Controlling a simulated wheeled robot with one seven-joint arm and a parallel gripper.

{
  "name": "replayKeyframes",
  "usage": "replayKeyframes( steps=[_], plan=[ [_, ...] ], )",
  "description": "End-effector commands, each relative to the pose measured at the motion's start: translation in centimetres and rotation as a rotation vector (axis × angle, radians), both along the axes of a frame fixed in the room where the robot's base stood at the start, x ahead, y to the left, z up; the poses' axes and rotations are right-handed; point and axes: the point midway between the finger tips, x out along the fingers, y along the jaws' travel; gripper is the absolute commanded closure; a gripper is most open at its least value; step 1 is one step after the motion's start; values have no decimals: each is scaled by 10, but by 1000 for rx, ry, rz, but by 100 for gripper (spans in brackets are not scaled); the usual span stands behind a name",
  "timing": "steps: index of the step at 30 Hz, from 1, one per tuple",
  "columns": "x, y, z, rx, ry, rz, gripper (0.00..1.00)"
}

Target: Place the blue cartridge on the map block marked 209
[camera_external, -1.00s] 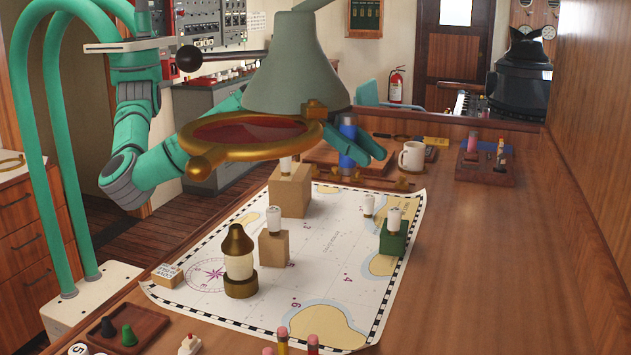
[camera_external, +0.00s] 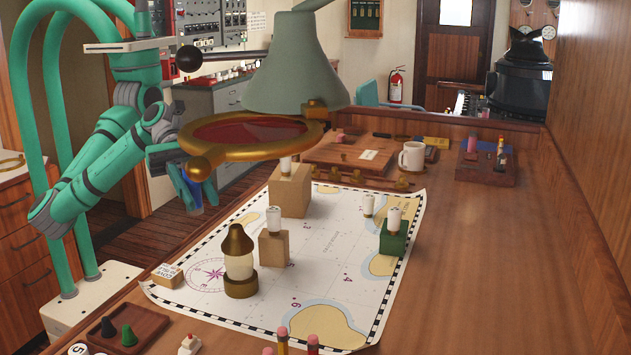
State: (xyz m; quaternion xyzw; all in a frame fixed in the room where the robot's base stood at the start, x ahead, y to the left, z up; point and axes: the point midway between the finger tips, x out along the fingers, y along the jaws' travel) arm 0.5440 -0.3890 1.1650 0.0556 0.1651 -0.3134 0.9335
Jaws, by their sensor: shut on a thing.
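My gripper (camera_external: 194,203) hangs off the left edge of the chart table, left of the magnifier, shut on the blue cartridge (camera_external: 209,190). The cartridge is partly hidden by the fingers. On the chart (camera_external: 330,255) stand a tall tan block (camera_external: 289,195), a shorter tan block (camera_external: 273,249) and a green block (camera_external: 393,240), each with a white cylinder on top. A small lettered block (camera_external: 167,274) lies at the chart's left edge. I cannot read 209 on any block.
A brass-rimmed magnifier (camera_external: 250,128) and a grey-green lamp shade (camera_external: 293,75) hang over the chart's far left. A brass lantern (camera_external: 240,265) stands on the chart. A mug (camera_external: 411,157) and wooden trays are behind. The table's right side is clear.

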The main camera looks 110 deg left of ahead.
Motion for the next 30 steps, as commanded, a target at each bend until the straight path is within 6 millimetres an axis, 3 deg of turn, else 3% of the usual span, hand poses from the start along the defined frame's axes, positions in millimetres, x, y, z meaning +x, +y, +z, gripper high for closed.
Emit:
replayKeyframes(
  steps=[6,10,23,30],
  plan=[
    [-37,-2,4,1,-3,-46,100],
    [-51,-4,11,2,-3,-82,100],
    [-61,-15,24,4,-1,-199,100],
    [-65,-26,4,10,3,-327,100]
  ],
)
